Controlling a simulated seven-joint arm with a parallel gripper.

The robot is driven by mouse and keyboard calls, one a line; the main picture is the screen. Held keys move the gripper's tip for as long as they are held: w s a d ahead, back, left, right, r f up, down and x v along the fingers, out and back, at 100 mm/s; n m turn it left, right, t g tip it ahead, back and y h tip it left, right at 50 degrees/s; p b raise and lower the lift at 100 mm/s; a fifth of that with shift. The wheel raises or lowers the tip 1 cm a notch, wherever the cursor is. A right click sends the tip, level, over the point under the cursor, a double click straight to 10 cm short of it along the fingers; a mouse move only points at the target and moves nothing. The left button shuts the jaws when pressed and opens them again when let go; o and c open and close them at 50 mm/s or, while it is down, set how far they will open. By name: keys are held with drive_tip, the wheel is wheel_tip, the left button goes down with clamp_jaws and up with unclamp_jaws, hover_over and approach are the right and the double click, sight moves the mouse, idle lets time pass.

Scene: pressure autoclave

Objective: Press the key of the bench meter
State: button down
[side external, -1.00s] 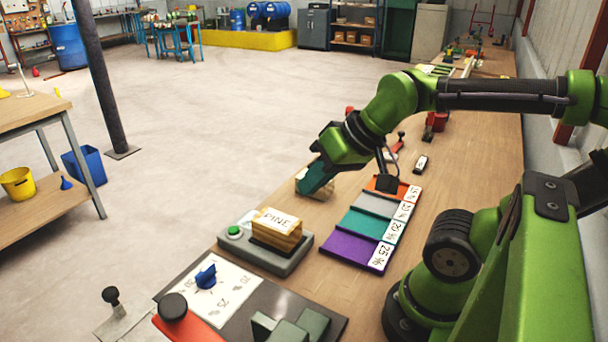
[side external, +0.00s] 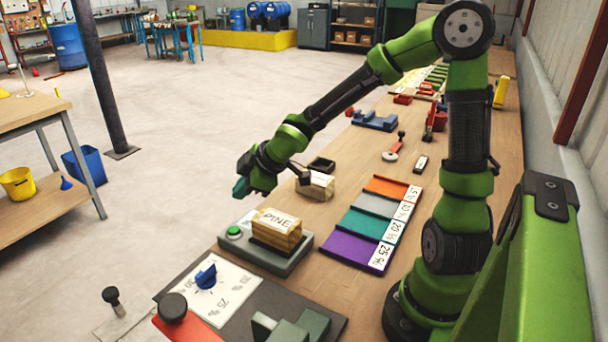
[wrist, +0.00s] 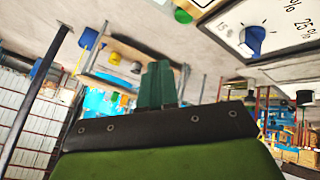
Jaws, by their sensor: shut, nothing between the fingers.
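The bench meter (side external: 282,264) is a grey box at the table's left edge. Its round green key (side external: 234,231) is at the left end of its top and looks uncovered. A wooden block marked PINE (side external: 277,229) sits on the meter. My gripper (side external: 240,188) is shut and empty. It is in the air above and beyond the key, apart from it. In the wrist view its teal fingers (wrist: 160,84) are together, and the green key (wrist: 183,15) shows at the top edge, with most of the meter out of frame.
A white dial panel with a blue knob (side external: 206,276) lies nearer the camera. Orange, grey, teal and purple (side external: 350,248) lanes with percent labels lie to the right. Another pale wooden block (side external: 316,186) and a dark tray (side external: 321,165) stand beyond the meter.

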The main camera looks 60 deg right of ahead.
sight(237, 230)
drive_tip(key=w+a+r+n+t, duration=0.1)
drive_tip(key=r+n, duration=0.1)
drive_tip(key=shift+w+a+n+y, duration=0.3)
drive_tip(key=shift+w+a+y, duration=0.05)
drive_tip(key=shift+a+y, duration=0.05)
drive_tip(key=shift+f, duration=0.2)
drive_tip(key=shift+f, duration=4.3)
drive_tip(key=shift+f, duration=0.15)
drive_tip(key=shift+f, duration=0.25)
